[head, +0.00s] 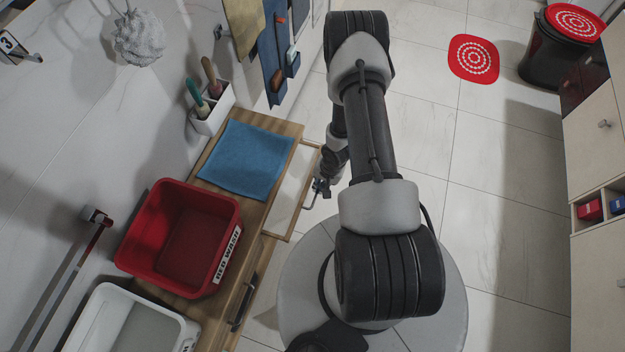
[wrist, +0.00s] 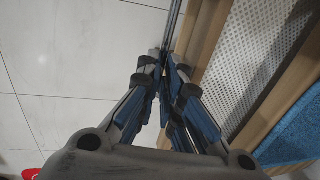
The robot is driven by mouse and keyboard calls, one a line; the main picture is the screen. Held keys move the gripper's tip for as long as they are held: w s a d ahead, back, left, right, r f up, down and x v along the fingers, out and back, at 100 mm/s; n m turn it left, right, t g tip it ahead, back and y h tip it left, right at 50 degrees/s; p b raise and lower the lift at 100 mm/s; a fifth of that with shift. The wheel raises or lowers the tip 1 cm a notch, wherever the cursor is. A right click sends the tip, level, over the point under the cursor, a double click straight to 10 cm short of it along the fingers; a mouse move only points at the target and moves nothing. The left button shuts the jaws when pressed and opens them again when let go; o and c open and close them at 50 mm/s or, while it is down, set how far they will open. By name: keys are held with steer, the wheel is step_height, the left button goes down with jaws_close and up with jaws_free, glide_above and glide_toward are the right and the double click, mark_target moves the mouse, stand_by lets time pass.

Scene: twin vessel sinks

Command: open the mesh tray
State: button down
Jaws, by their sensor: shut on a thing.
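The mesh tray (head: 293,190) has a light wooden frame and stands partly out from the front of the wooden counter. Its pale perforated mesh (wrist: 236,62) shows beside the wooden front (wrist: 190,35) in the wrist view. A thin metal bar handle (wrist: 173,28) runs along the outer side of that front. My gripper (head: 319,189) is at the tray's front in the head view. In the wrist view its fingers (wrist: 165,75) are closed together around the handle. The exact contact is partly hidden by the fingertips.
On the counter are a blue cloth (head: 246,160), a red basin (head: 180,240) and a white basin (head: 130,325). A dark handle (head: 243,302) is on the counter front nearer me. Tiled floor (head: 490,220) is open to the right, with cabinets (head: 597,130) beyond.

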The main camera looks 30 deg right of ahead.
steer(key=s+d, duration=0.7)
steer(key=s, duration=0.2)
steer(key=c, duration=2)
jaws_free()
step_height(320, 180, up, 12)
steer(key=s+d, duration=0.1)
steer(key=s, duration=0.1)
steer(key=shift+d, duration=0.2)
steer(key=shift+w+f, duration=0.1)
